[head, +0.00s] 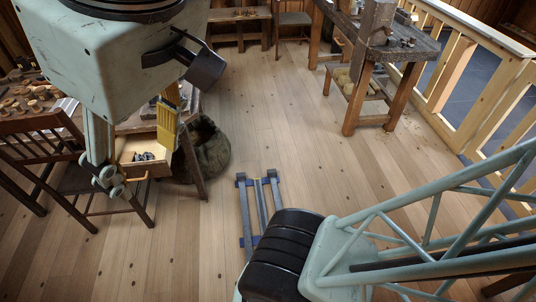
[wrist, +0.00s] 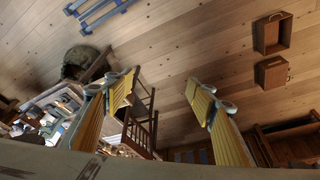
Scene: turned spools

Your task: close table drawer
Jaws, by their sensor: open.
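The table (head: 133,122) stands at the left in the head view, with small turned pieces on its top. Its drawer (head: 130,168) is pulled out at the front and holds some dark items. My gripper (head: 136,164) is open, and in the head view it hangs in front of the drawer and covers part of it. I cannot tell whether it touches the drawer. The wrist view shows both yellow-padded fingers of my gripper (wrist: 162,92) wide apart with nothing between them. The table's cluttered top is at the left there, partly behind a finger; the drawer is not clear.
A wooden chair (head: 30,150) stands close by the table's left side. A dark sack (head: 207,148) sits right of the table. A workbench (head: 400,45) and a railing (head: 465,60) are farther right. Two wooden boxes (wrist: 272,35) lie on the floor.

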